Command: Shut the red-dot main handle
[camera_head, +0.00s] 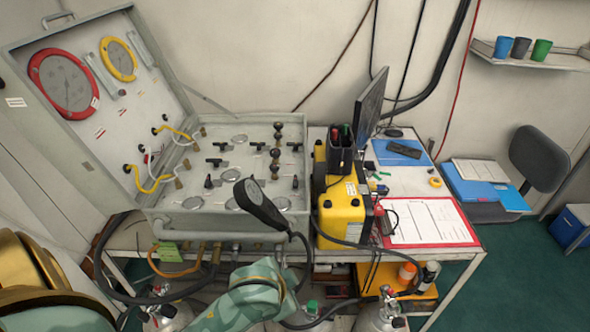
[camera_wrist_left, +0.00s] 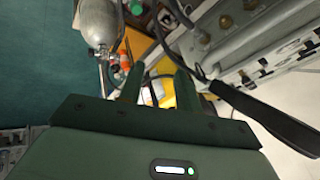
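The grey air panel case (camera_head: 165,222) stands open on the table, with several small black handles on its face. I cannot make out a red dot, so I cannot tell which is the main handle. My left gripper (camera_wrist_left: 157,80) shows in the left wrist view with its two green fingers apart and nothing seen between them. Its fingers are not clear in the head view, where a teal arm link is in front of the table. My right gripper is not in view.
A black paddle-shaped object (camera_head: 262,207) on a stem rises before the panel; it also shows in the left wrist view (camera_wrist_left: 265,118). A yellow case (camera_head: 342,213) stands right of the panel. Hoses and cylinders (camera_head: 380,315) crowd below the table edge.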

